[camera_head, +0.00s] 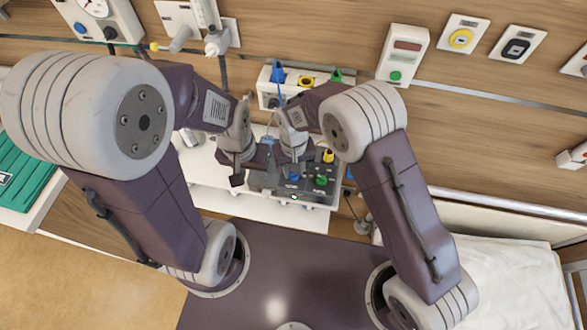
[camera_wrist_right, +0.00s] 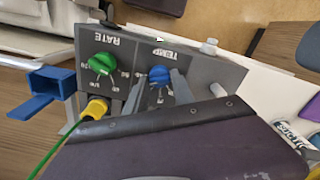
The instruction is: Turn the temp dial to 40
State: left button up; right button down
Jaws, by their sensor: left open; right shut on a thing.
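A dark grey control box (camera_head: 262,182) stands on the white bedside surface. In the right wrist view it shows upside down, with a blue dial (camera_wrist_right: 159,75) under the label TEMP and a green dial (camera_wrist_right: 102,64) under RATE. My right gripper (camera_wrist_right: 164,88) has its two grey fingers on either side of the blue temp dial and is shut on it. The scale marks around this dial are mostly hidden, so its setting cannot be read. In the head view the right gripper (camera_head: 294,158) is above the box. My left gripper (camera_head: 238,172) is open, left of the box.
A yellow plug (camera_wrist_right: 95,108) with a green cable sits beside the green dial. A blue clip-like part (camera_wrist_right: 42,92) is near it. A white wall unit (camera_head: 268,90) with coloured connectors is behind. A bed (camera_head: 500,280) is at the right.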

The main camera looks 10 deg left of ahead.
jog(key=shift+w+m, duration=0.1)
jog(key=shift+m, duration=1)
jog(key=c, duration=1.1)
grip_release()
notch_tip(320, 180, up, 9)
jog(key=shift+r+b, duration=0.1)
jog(key=shift+b, duration=0.6)
jog(key=shift+d, duration=0.1)
